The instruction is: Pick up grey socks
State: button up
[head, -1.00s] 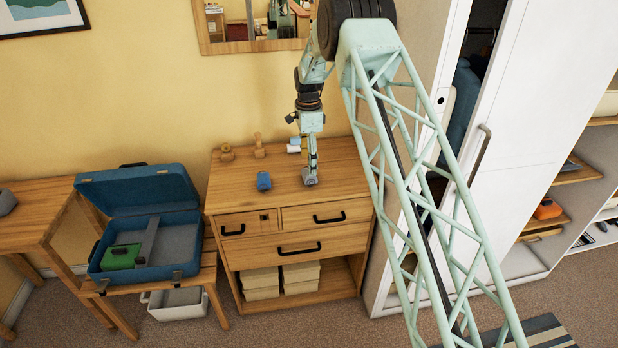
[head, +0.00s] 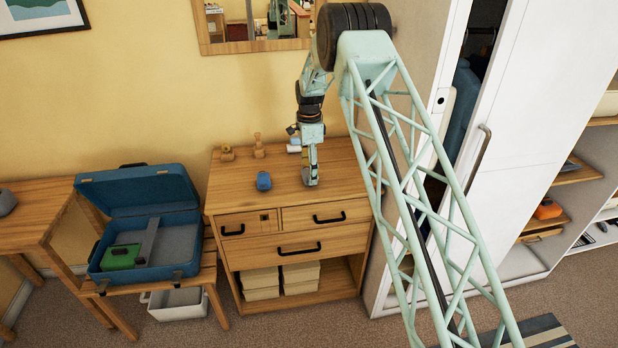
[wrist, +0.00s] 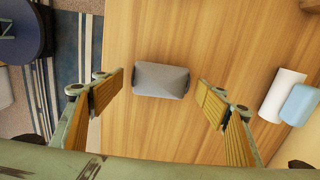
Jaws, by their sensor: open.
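The grey socks (wrist: 161,80) are a rolled bundle lying on the wooden dresser top, seen in the wrist view. My gripper (wrist: 160,88) points down over them with its two orange-padded fingers apart, one on each side of the bundle in the picture. There are visible gaps between the fingers and the socks. In the head view my gripper (head: 310,181) is low over the right part of the dresser top (head: 235,191), and it hides the socks there.
A blue roll (head: 264,181) lies left of my gripper. A white roll (wrist: 282,95) and a light-blue roll (wrist: 302,105) lie near the wall. Wooden figures (head: 259,147) stand at the dresser's back. An open blue suitcase (head: 135,208) is left; a white wardrobe (head: 500,150) is right.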

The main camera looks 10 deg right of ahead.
jog(key=shift+f, duration=0.85)
jog(key=shift+c, duration=0.5)
jog(key=c, duration=0.7)
